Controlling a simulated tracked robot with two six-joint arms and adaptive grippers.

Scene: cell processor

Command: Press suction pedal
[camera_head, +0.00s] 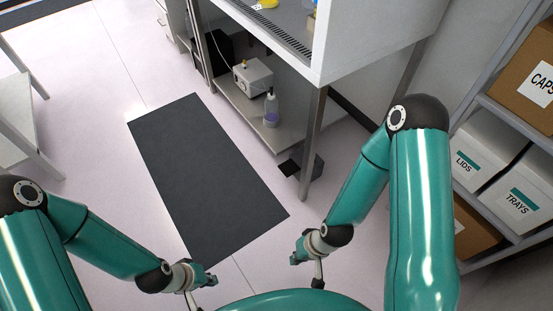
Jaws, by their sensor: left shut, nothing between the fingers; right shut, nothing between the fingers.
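A flat black pedal-like piece (289,167) lies on the floor under the front of the hood bench, beside a metal leg. I cannot tell for sure which part is the suction pedal. My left gripper (208,281) is shut and empty, low in the view near the front end of the dark mat. My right gripper (297,258) is shut and empty, nearer to me than the pedal and apart from it.
A dark floor mat (200,175) lies in front of the hood bench (365,50). Its lower shelf (240,105) holds a grey pump box (252,77) and a bottle (271,108). A rack (500,225) with cartons and bins stands at right.

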